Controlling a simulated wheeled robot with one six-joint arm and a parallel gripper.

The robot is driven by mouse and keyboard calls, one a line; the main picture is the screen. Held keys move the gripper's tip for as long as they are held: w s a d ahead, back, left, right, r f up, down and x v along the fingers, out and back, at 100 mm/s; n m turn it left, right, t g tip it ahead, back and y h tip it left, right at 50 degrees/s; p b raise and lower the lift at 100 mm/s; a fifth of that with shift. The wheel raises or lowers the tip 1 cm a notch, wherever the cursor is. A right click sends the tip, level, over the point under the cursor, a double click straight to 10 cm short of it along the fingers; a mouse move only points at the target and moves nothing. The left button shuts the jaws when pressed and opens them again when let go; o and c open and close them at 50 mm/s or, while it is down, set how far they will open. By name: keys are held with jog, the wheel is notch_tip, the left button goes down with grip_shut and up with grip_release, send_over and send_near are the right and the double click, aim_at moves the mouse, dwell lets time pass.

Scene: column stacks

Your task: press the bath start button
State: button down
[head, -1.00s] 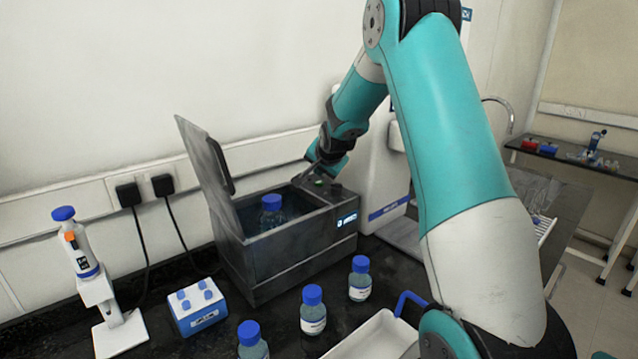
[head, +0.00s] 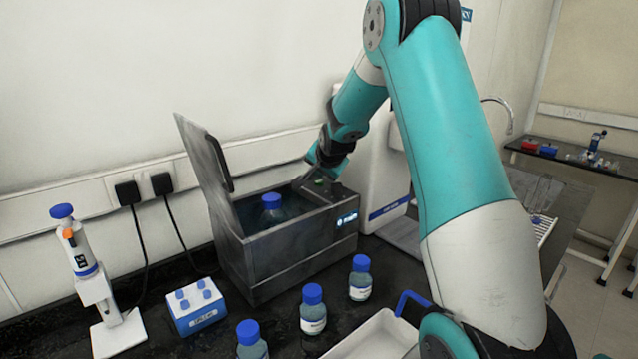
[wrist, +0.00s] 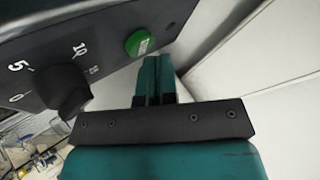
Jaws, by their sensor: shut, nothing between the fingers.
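The water bath (head: 290,262) is a dark grey box on the bench with its lid (head: 208,180) raised at the left. A blue-capped bottle (head: 271,216) stands inside it. The green start button (head: 318,182) is on the bath's top panel at the far right corner. It also shows large in the wrist view (wrist: 140,42), beside a black dial (wrist: 66,91). My gripper (wrist: 157,60) is shut and empty, its fingertips close to the button's lower right. I cannot tell whether they touch it. In the head view my gripper is small and partly hidden by my wrist.
Several blue-capped bottles (head: 313,312) stand in front of the bath. A blue-and-white rack (head: 197,307) and a pipette on a stand (head: 86,265) are to the left. A white tray (head: 372,337) lies at the front. A white machine (head: 377,180) stands behind the bath's right end.

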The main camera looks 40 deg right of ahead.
aim_at(321, 181)
jog(key=shift+s+a+f+b, duration=0.1)
jog(key=shift+s+f+b, duration=0.05)
jog(key=shift+f+b, duration=0.3)
jog(key=shift+s+a+f+b, duration=0.1)
jog(key=shift+f+b, duration=0.1)
jog(key=shift+f, duration=0.3)
dwell(0.7)
jog(key=shift+r, duration=0.1)
jog(key=shift+w+d+r+p, duration=0.15)
jog(key=shift+r+p, duration=0.15)
jog(key=shift+r, duration=0.65)
jog(key=shift+r+p, duration=1.7)
jog(key=shift+r, duration=0.7)
